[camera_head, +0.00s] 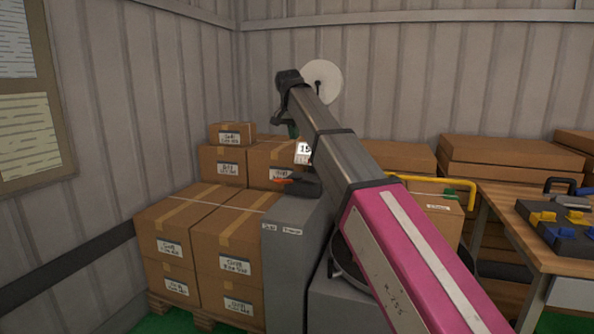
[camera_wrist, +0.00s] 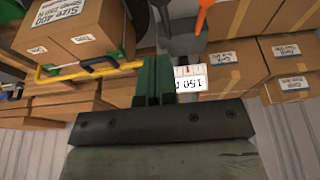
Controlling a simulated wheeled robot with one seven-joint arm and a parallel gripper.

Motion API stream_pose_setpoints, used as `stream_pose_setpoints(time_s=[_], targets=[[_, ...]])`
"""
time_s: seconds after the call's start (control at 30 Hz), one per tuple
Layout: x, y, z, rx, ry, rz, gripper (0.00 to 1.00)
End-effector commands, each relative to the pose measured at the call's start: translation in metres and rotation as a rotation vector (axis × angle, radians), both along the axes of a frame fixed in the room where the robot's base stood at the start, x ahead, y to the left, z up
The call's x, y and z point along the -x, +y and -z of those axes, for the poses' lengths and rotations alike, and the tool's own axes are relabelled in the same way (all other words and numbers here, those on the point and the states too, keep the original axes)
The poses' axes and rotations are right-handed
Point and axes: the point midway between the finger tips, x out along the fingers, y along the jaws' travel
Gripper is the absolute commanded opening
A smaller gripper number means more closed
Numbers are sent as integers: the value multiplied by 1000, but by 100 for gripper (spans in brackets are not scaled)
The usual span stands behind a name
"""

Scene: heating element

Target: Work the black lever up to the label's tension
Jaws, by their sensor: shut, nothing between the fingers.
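My gripper (camera_wrist: 153,72) has green fingers and is shut and empty; in the head view its fingers (camera_head: 293,130) point down, beside the label and above the grey machine. The white label (camera_wrist: 190,78) reads "150" and part of a letter, upside down in the wrist view, with a small scale and a red mark. In the head view only "15" of the label (camera_head: 304,151) shows. The black lever (camera_head: 303,187) lies low over the machine, with an orange lever (camera_head: 289,181) beside it. In the wrist view the orange lever (camera_wrist: 203,14) stands beyond the fingertips, apart from them.
The grey machine (camera_head: 285,262) stands right of stacked cardboard boxes (camera_head: 175,222). A yellow bar (camera_head: 450,181) and a workbench (camera_head: 520,222) with blue and yellow parts are to the right. A white disc (camera_head: 322,80) is behind my arm, which hides part of the machine.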

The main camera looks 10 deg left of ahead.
Motion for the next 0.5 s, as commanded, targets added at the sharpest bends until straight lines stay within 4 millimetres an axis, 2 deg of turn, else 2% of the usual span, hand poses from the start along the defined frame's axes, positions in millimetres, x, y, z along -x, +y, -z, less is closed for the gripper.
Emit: stream_pose_setpoints(time_s=[0.27, 0.37, 0.5], targets=[[-1, -1, 4, 0, 0, 0, 0], [-3, -1, 13, 0, 0, 0, 0], [-10, -2, 35, 1, 2, 0, 0]])
